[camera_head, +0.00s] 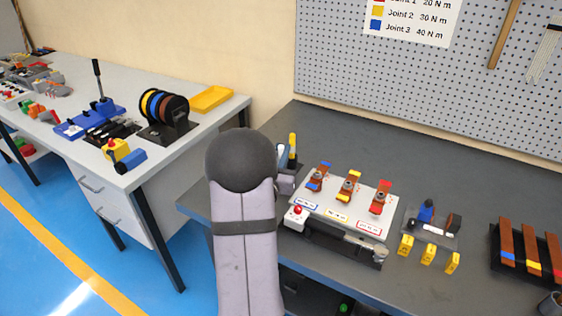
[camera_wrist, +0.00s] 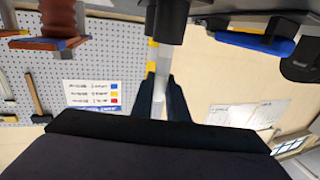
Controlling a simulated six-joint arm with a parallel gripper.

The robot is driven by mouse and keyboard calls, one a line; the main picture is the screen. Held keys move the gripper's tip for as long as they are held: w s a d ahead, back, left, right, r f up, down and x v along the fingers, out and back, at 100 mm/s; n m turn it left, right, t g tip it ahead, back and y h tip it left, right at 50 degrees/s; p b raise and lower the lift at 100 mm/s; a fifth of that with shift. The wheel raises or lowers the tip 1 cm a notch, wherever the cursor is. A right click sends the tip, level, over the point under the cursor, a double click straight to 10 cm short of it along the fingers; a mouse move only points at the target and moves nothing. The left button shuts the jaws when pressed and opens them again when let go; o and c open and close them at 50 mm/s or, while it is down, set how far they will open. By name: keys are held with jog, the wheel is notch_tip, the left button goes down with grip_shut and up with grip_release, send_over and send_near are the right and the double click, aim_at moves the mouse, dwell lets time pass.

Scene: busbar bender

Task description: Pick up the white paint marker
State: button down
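In the wrist view, which looks upside down, my gripper (camera_wrist: 161,88) has a finger on each side of a slim white shaft (camera_wrist: 160,92), which looks like the white paint marker. The shaft stands in line with a dark cylinder (camera_wrist: 165,22), which may be its holder. The gap between fingers and shaft is too small to tell whether they touch. In the head view my arm hides the shaft, and only part of my gripper (camera_head: 284,172) shows, left of the white joint panel.
The white panel (camera_head: 333,212) with several busbar joints is close on the right. A yellow upright thing (camera_head: 293,146) is just behind my gripper. A grey tray (camera_head: 448,240), yellow blocks (camera_head: 428,255) and a busbar rack (camera_head: 494,255) are farther right. The bench behind the panel is clear.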

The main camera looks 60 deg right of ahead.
jog(key=shift+r, duration=0.1)
notch_tip(320, 180, up, 10)
jog(key=shift+f, duration=0.1)
jog(key=shift+s+d+r+p, duration=0.1)
jog(key=shift+s+r+p, duration=0.15)
jog(key=shift+r+p, duration=0.4)
jog(key=s+r+m+g+y+p, duration=0.1)
jog(key=s+m+g+p, duration=0.8)
jog(key=s, duration=1.2)
jog(key=r+g+p, duration=0.1)
jog(key=g+p, duration=0.1)
jog(key=g, duration=0.2)
jog(key=shift+d+g+y, duration=0.15)
jog(key=shift+g+y, duration=0.15)
jog(key=shift+y, duration=0.1)
jog(key=shift+f, duration=0.15)
